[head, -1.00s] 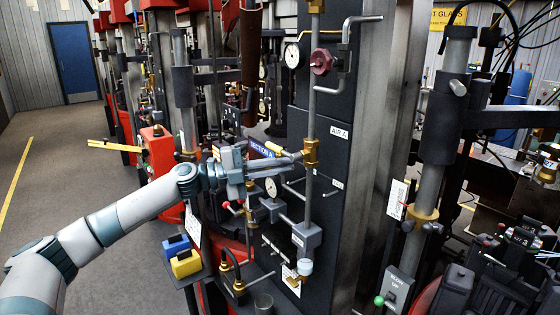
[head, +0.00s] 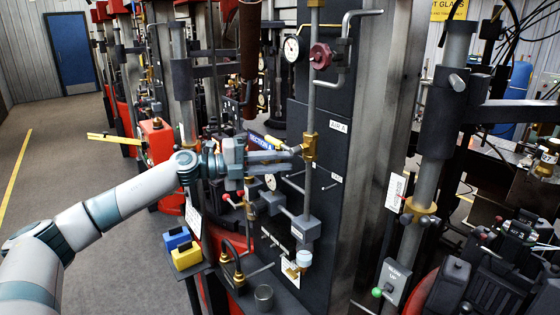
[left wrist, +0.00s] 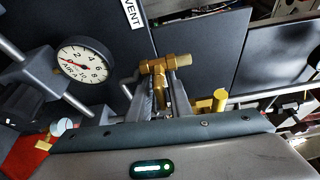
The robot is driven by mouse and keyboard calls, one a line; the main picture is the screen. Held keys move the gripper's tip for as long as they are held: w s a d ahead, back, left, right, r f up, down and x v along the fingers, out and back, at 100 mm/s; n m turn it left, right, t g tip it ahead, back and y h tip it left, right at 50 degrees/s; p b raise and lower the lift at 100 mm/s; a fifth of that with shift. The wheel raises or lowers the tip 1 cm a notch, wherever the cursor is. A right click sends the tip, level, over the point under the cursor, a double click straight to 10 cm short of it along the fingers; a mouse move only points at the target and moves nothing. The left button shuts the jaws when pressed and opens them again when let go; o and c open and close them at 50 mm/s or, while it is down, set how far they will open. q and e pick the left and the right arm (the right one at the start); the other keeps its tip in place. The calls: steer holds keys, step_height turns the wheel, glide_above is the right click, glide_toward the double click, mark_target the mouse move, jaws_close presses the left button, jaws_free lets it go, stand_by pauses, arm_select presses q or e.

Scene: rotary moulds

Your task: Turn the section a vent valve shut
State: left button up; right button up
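A brass valve (head: 309,146) sits on the vertical grey pipe in front of the dark panel. In the left wrist view its brass body (left wrist: 175,62) lies crosswise, with a brass stem coming down between my fingers. My left gripper (head: 290,155) reaches it from the left, with its fingertips at the valve. The left wrist view shows the left gripper's fingers (left wrist: 166,92) on either side of the brass stem; whether they press on it is unclear. A VENT label (left wrist: 133,12) is beside it. A blue SECTION A sign (head: 259,142) is partly behind my gripper. My right gripper is not in view.
A pressure gauge (left wrist: 84,59) is close to the left gripper. A red handwheel (head: 321,56) and another gauge (head: 292,49) are above on the panel. Blue and yellow blocks (head: 186,256) sit below my arm. The aisle floor at left is clear.

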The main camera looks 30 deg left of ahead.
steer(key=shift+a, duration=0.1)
arm_select(q)
steer(key=shift+a, duration=0.15)
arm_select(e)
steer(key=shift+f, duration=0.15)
